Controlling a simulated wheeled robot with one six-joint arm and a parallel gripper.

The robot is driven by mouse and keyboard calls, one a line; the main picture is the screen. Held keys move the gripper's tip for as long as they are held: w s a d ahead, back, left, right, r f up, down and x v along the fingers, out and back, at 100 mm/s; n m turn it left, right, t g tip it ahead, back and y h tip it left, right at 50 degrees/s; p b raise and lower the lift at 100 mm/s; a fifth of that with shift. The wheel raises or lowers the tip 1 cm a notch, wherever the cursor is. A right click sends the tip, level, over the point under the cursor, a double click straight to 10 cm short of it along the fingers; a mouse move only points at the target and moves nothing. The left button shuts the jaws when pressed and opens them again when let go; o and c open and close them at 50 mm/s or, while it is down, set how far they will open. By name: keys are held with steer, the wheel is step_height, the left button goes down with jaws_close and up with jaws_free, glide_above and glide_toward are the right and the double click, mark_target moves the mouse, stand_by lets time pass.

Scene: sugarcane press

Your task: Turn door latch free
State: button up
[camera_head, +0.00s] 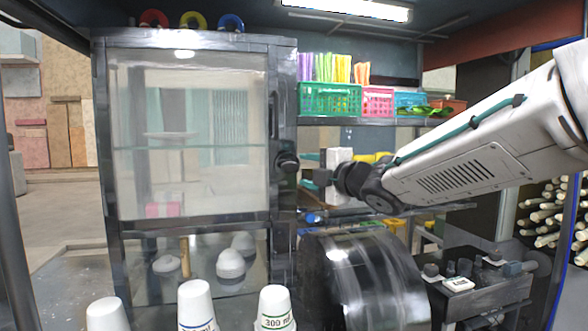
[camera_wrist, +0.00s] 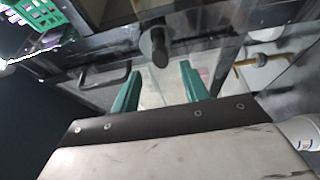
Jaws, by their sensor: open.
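A dark-framed cabinet has a glass door (camera_head: 190,135) that looks closed. Its dark round latch (camera_head: 287,162) sits on the frame at the door's right edge. A dark bar handle (camera_head: 273,116) is above it on the door. My gripper (camera_head: 307,178) is just right of the latch, with its fingers pointing at it. In the wrist view the two teal fingers of my gripper (camera_wrist: 159,69) are open and empty. The latch (camera_wrist: 157,45) shows as a dark knob ahead of and between the fingertips, apparently not gripped. The handle (camera_wrist: 106,77) is left of the fingers.
A shelf right of the cabinet holds a green basket (camera_head: 331,100) and a pink basket (camera_head: 378,101). A dark rounded machine drum (camera_head: 365,280) stands below my arm. White cups (camera_head: 197,305) stand in front of the cabinet. Coloured rings (camera_head: 193,19) lie on its top.

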mark_target(293, 168)
steer(key=x, duration=0.5)
steer(key=shift+w+a, duration=0.2)
steer(key=shift+w, duration=0.05)
steer(key=c, duration=1)
